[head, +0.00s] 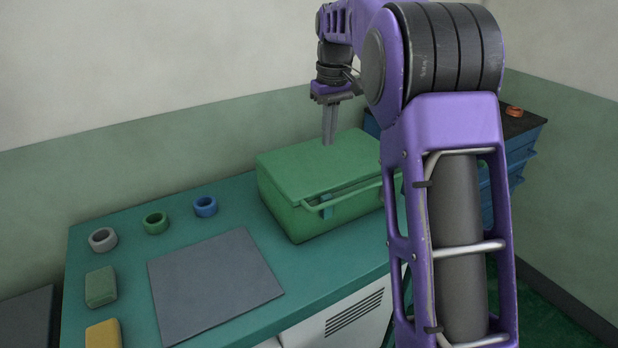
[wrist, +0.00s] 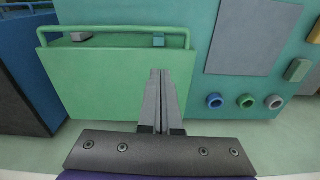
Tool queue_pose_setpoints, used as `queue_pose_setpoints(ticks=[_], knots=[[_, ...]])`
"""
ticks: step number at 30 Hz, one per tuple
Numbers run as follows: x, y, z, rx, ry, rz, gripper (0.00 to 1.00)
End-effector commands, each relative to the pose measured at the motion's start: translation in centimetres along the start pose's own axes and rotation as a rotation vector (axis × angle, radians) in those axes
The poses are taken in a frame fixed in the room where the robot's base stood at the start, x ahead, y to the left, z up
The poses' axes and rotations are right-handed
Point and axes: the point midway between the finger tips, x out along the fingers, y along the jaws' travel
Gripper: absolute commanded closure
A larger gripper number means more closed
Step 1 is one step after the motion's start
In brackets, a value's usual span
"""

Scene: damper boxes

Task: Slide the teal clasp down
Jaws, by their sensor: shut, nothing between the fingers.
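A green box (head: 325,165) with a closed lid and a bar handle along its front stands on the teal bench. It also shows in the wrist view (wrist: 95,85). The small teal clasp (head: 326,208) is on the box's front, partly behind the handle bar. In the wrist view the clasp (wrist: 158,40) shows at the box's front edge. My gripper (head: 327,143) is shut and empty, pointing down above the lid's back part, apart from the clasp. Its fingers also show in the wrist view (wrist: 160,73). Whether the fingertips touch the lid is unclear.
A grey clasp (wrist: 82,37) is on the same box edge. A grey mat (head: 215,284), grey ring (head: 103,249), green ring (head: 156,231), blue ring (head: 205,215), green block (head: 100,287) and yellow block (head: 103,335) lie left. Blue drawers (head: 520,165) stand right; my arm hides the box's right end.

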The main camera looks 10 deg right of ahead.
Motion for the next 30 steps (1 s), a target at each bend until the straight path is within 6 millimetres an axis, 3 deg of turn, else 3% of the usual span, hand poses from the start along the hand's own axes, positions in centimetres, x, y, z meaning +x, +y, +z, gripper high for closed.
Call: queue_pose_setpoints(ticks=[3, 17, 23, 30], knots=[[0.5, 0.9, 0.6, -0.041, -0.044, 0.006, 1.00], [1.3, 0.9, 0.8, -0.050, -0.053, 0.006, 1.00], [4.5, 0.9, 1.0, -0.050, -0.055, 0.006, 1.00], [9.7, 0.9, 1.2, -0.049, -0.055, 0.005, 1.00]])
